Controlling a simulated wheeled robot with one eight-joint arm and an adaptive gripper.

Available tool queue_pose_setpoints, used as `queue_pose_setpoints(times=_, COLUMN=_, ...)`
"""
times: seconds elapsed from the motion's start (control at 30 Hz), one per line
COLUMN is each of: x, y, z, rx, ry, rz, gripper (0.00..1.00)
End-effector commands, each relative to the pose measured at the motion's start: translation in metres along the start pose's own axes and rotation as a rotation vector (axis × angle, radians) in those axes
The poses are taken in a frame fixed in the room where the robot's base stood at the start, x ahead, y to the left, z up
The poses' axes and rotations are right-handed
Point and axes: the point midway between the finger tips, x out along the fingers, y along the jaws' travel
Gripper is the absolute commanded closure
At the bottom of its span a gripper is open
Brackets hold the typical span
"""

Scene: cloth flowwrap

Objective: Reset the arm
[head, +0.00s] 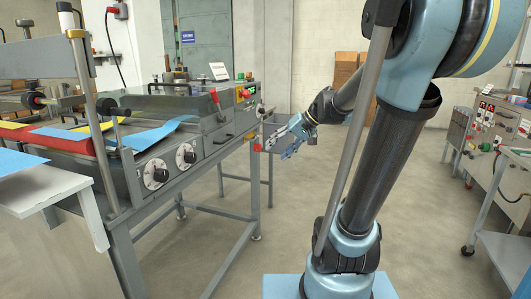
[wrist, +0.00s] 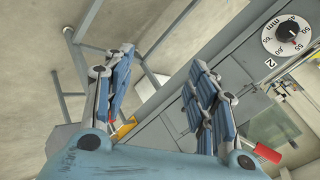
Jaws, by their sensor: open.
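My gripper (head: 291,139) hangs in the air in the head view, to the right of the grey wrapping machine (head: 225,120) and close to its right end. In the wrist view my gripper (wrist: 165,90) shows two blue padded fingers set well apart. Nothing is between them, and the gripper is open and empty. My arm bends down from the upper right of the head view, with its forearm reaching left toward the machine. In the wrist view the machine's front with a round dial (wrist: 287,36) lies at the right, beyond the fingers.
Blue sheet (head: 155,133) lies over the machine's feed, next to a red roller (head: 62,141). A white side table (head: 45,190) is at the left. A control cabinet (head: 490,135) and cart stand at the right. The middle floor is clear.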

Motion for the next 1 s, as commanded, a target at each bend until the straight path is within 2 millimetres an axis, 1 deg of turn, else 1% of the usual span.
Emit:
queue_pose_setpoints(times=0.03, x=0.000, y=0.007, z=0.019, rx=0.001, ry=-0.014, rz=0.039, gripper=0.48)
queue_pose_setpoints(times=0.2, x=-0.002, y=0.036, z=0.075, rx=0.011, ry=-0.056, rz=0.179, gripper=0.48)
queue_pose_setpoints(times=0.4, x=-0.006, y=0.075, z=0.138, rx=0.020, ry=-0.095, rz=0.346, gripper=0.48)
queue_pose_setpoints(times=0.6, x=-0.012, y=0.117, z=0.195, rx=0.029, ry=-0.122, rz=0.514, gripper=0.48)
queue_pose_setpoints(times=0.7, x=-0.015, y=0.136, z=0.217, rx=0.032, ry=-0.130, rz=0.585, gripper=0.48)
queue_pose_setpoints(times=0.8, x=-0.017, y=0.150, z=0.232, rx=0.033, ry=-0.134, rz=0.640, gripper=0.48)
queue_pose_setpoints(times=0.9, x=-0.019, y=0.158, z=0.241, rx=0.035, ry=-0.136, rz=0.673, gripper=0.48)
queue_pose_setpoints(times=1.0, x=-0.020, y=0.162, z=0.245, rx=0.035, ry=-0.137, rz=0.689, gripper=0.48)
